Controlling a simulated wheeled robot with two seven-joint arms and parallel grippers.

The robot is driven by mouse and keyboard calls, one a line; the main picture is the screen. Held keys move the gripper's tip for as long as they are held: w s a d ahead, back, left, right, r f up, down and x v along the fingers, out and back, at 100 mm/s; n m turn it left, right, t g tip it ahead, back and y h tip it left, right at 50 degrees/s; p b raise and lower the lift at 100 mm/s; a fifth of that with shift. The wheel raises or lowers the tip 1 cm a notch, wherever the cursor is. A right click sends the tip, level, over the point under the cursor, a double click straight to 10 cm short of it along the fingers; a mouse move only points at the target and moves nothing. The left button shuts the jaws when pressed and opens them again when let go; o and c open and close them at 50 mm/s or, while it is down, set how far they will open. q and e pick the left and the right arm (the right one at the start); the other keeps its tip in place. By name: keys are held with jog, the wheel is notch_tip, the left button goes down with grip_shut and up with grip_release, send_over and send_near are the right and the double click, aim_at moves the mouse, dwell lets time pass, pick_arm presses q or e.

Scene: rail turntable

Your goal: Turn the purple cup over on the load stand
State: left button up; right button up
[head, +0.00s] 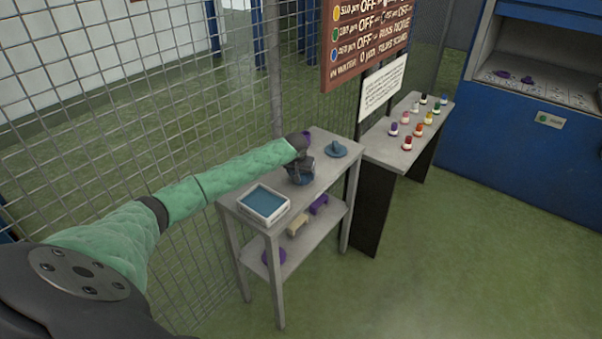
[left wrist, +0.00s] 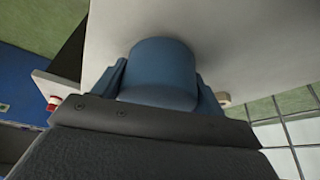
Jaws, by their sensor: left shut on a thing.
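My left gripper (head: 301,178) is low over the top of a grey two-level stand (head: 313,160). In the left wrist view its blue fingers (left wrist: 162,88) are shut on a smooth blue rounded cylinder (left wrist: 160,72), with the pale stand top behind it. Whether the cylinder touches the top is unclear. No cup in the gripper looks purple. A small purple patch (head: 306,135) shows beside my left wrist in the head view; I cannot tell what it is. A round purple thing (head: 274,257) is on the lower shelf, partly hidden. My right gripper is not in view.
A white-rimmed tray (head: 246,211) with a blue inside stands at the stand's near end, a blue knobbed piece (head: 337,150) at its far end. Wire fence (head: 150,100) runs along the left. A side table (head: 380,150) holds several coloured bottles. Green floor at right is clear.

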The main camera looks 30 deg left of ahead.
pick_arm(q)
jog(key=shift+f, duration=0.35)
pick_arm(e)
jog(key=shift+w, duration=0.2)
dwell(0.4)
pick_arm(q)
jog(key=o, duration=1.2)
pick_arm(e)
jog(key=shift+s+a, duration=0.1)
pick_arm(q)
jog(key=shift+o, duration=0.2)
jog(key=shift+s+r+b, duration=0.2)
jog(key=shift+r+b, duration=0.15)
jog(key=shift+r, duration=0.1)
jog(key=shift+b+v, duration=0.85)
jog(key=shift+v, duration=2.5)
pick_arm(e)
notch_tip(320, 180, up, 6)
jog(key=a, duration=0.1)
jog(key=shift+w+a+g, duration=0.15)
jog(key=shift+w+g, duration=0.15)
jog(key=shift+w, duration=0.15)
pick_arm(q)
jog(key=shift+d, duration=0.15)
